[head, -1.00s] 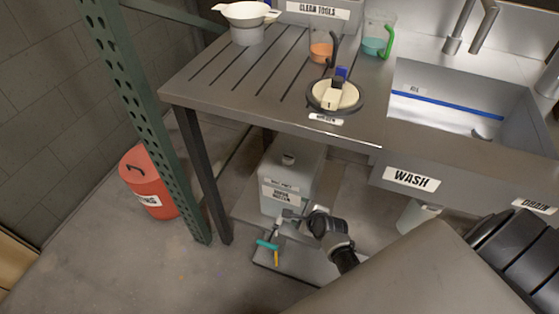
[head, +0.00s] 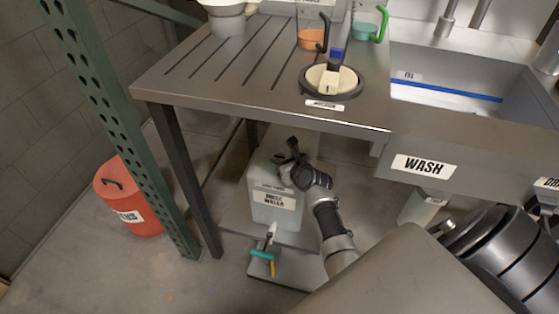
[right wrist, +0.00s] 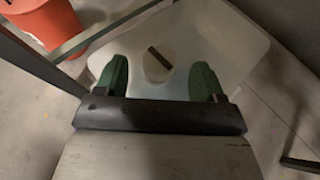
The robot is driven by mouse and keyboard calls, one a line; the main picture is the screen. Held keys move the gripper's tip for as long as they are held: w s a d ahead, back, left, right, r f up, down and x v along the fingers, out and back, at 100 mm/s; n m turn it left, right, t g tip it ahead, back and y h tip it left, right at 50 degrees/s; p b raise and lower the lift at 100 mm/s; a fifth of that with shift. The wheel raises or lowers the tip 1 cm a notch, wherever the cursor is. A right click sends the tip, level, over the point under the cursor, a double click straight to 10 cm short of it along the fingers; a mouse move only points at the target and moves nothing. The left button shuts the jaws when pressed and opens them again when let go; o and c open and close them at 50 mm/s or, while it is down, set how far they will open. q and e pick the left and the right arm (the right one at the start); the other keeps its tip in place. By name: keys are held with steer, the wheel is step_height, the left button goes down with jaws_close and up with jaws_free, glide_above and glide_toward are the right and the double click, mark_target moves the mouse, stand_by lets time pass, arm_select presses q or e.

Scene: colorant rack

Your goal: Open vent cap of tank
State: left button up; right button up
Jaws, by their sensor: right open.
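The tank (head: 277,200) is a pale box with a black-lettered label, standing on a low shelf under the steel counter. Its vent cap shows in the right wrist view as a round, light cap (right wrist: 158,64) with a dark bar across it, on the tank's top. In the head view my gripper hides the cap. My right gripper (head: 291,155) is over the tank's top. In the right wrist view its two green fingertips (right wrist: 158,78) are spread on either side of the cap, with a gap to it. It holds nothing. My left gripper is not in view.
The counter (head: 200,75) overhangs the tank closely. A tap with a teal handle (head: 262,254) is at the tank's lower front. A green post (head: 120,120) and a red bin (head: 128,195) stand left. The sink (head: 450,100) is right.

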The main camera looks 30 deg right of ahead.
mark_target(280, 158)
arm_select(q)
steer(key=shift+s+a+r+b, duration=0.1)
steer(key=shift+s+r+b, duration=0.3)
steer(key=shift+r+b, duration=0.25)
arm_select(e)
steer(key=shift+x, duration=1.85)
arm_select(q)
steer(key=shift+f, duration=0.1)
arm_select(e)
steer(key=shift+c, duration=0.3)
steer(key=c, duration=0.9)
steer(key=shift+o, duration=0.2)
